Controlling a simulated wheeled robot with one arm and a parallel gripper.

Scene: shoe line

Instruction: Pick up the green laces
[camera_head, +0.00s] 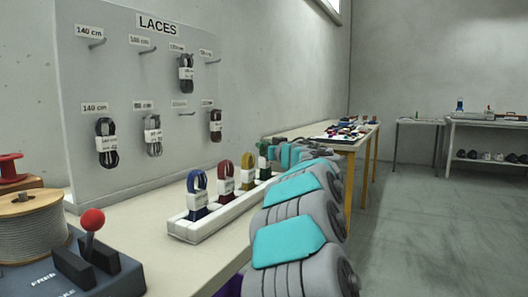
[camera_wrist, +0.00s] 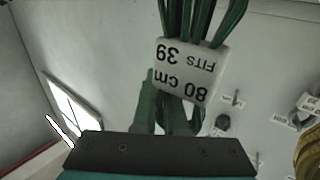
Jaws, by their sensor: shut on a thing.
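The green laces (camera_wrist: 203,22) carry a white label (camera_wrist: 190,68) reading "80 cm, FITS 39", upside down in the wrist view. My gripper (camera_wrist: 170,112) is shut on them, close behind the label. In the head view the green laces (camera_head: 263,149) show at the far end of a row, partly hidden by my arm. I cannot tell whether they still touch the white holder (camera_head: 212,224).
Blue laces (camera_head: 197,190), red laces (camera_head: 225,180) and yellow laces (camera_head: 247,168) stand in the holder. A pegboard (camera_head: 125,75) with hanging laces is behind. A spool (camera_head: 30,235) and a red-knobbed lever (camera_head: 92,222) stand at front left.

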